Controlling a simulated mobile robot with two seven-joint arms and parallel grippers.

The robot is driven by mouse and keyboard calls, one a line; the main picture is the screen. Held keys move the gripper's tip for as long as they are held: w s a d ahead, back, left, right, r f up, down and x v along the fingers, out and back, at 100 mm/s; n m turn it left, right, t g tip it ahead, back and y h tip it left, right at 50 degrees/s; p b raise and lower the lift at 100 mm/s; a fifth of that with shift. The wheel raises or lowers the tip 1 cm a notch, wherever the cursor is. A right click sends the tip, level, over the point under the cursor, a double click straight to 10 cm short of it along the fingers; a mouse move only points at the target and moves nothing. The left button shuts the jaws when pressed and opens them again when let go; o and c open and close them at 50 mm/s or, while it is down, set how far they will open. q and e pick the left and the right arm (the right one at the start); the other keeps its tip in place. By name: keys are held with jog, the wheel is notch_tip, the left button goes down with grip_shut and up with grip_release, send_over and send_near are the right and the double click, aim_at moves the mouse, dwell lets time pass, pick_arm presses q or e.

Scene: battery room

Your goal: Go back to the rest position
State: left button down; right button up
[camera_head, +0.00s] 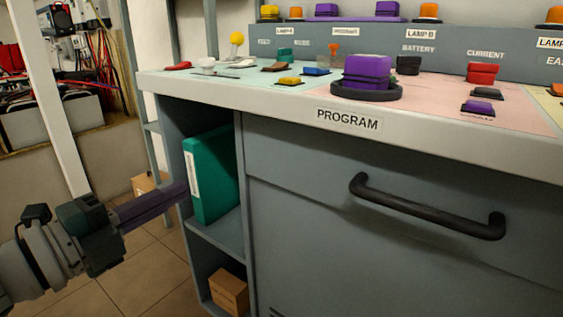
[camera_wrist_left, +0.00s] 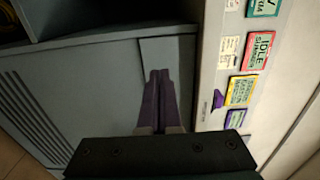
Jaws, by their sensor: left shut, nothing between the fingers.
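My left gripper (camera_head: 182,190) reaches in from the left in the head view, low beside the console. Its purple fingers are together, with nothing between them. They point toward the open shelf bay with the green binder (camera_head: 208,175); I cannot tell whether they touch anything. In the left wrist view the closed purple fingers (camera_wrist_left: 160,76) lie in front of a grey cabinet panel (camera_wrist_left: 95,85). My right gripper is in neither view.
The console worktop (camera_head: 245,85) carries a purple knob (camera_head: 366,73) and several coloured controls. A dark drawer handle (camera_head: 425,208) sticks out from the front. Cardboard boxes stand on the lower shelf (camera_head: 229,291) and behind. Tiled floor is free at lower left.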

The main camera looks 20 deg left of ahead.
pick_arm(q)
jog(key=s+r+n+g+y+p, duration=0.3)
jog(key=r+n+y+p, duration=0.4)
jog(key=r+n+p, duration=0.7)
jog(key=s+d+r+n+g+h+p, duration=0.1)
jog(key=s+d+r+n+g+p, duration=0.3)
jog(key=s+r+p, duration=0.5)
jog(key=s+d+r+n+g+h+p, duration=0.15)
jog(key=s+d+r+g+p, duration=0.35)
jog(key=s+p, duration=0.6)
notch_tip(320, 180, up, 37)
jog(key=g+p, duration=0.1)
jog(key=p, duration=3.6)
jog(key=shift+a+f+y, duration=0.2)
jog(key=shift+a+y, duration=0.25)
jog(key=shift+w, duration=0.1)
